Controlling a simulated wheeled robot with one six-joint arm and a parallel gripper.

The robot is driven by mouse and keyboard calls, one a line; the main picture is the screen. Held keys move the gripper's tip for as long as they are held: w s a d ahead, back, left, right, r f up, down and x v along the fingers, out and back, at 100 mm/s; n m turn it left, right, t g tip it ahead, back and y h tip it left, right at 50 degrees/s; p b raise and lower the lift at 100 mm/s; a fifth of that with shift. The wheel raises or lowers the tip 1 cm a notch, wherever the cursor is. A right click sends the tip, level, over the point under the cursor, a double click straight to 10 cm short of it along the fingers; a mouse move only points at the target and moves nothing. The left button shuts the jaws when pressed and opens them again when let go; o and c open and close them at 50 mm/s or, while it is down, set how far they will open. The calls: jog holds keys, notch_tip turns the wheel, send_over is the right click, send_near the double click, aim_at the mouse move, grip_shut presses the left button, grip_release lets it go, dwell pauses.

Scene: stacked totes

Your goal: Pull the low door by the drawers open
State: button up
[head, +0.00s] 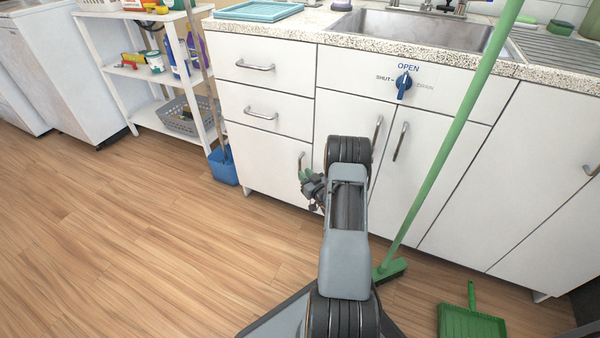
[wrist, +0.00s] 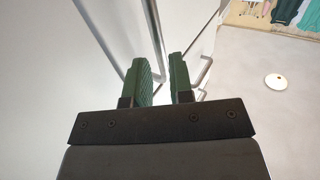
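The low door (head: 265,161) is a plain white panel under the two drawers, and looks closed. Its upright metal handle (head: 301,160) is near its right edge. My gripper (head: 306,175) is at the lower end of that handle, partly hidden by my arm. In the wrist view my gripper (wrist: 167,78) shows two green-padded fingers with a gap between them, so it is open. A grey bar (wrist: 153,35) runs down toward the gap. I cannot tell whether the fingers surround or touch the handle.
Two drawers (head: 250,87) sit above the door. A green broom (head: 440,150) leans on the counter at right, and a green dustpan (head: 471,318) lies on the floor. The floor at left is clear.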

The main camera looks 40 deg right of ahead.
jog(key=shift+w+d+b, duration=0.1)
jog(key=shift+w+b, duration=0.45)
jog(key=shift+w, duration=1.6)
grip_shut()
